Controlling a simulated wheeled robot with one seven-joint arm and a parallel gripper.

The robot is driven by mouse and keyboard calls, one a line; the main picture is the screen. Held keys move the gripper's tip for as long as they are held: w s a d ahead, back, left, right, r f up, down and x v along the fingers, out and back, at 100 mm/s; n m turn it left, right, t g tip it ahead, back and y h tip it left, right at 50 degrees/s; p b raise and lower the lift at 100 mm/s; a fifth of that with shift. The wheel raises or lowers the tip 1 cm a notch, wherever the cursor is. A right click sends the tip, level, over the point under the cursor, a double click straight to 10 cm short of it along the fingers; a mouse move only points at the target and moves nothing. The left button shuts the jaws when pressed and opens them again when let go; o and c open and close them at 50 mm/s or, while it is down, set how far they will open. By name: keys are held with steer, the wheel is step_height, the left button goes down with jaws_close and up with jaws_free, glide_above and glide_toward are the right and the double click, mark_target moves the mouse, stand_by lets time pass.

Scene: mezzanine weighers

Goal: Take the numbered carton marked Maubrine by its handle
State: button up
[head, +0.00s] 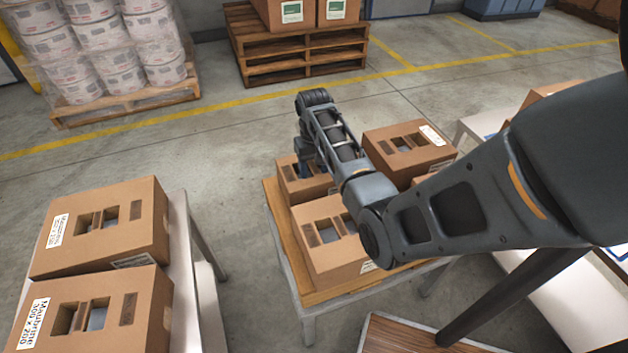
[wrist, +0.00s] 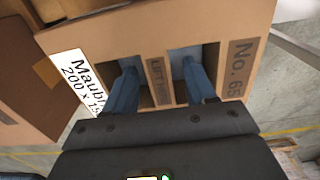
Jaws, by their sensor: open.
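A brown carton fills much of the wrist view (wrist: 220,25). Its white label reads "Maubr..." and "200 x 15...", partly cut off, and a dark patch reads "No. 65". Between two square holes runs a handle strip (wrist: 159,80) with lifting print. My gripper (wrist: 158,66) is open, its blue fingers reaching into the two holes, one on each side of the strip. In the head view my gripper (head: 305,150) is at the far left carton (head: 312,188) on the wood-topped table; my arm hides part of it.
Other cartons (head: 325,262) (head: 410,145) share the wood-topped table (head: 285,235). On the left table (head: 182,225) stand two cartons, the nearer (head: 140,290) labelled "Maubrine 300 x 200". A pallet of wrapped tubs (head: 100,50) stands behind. Floor between the tables is clear.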

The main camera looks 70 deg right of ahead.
steer(key=shift+f, duration=0.25)
steer(key=shift+c, duration=0.4)
jaws_close()
stand_by(0.9)
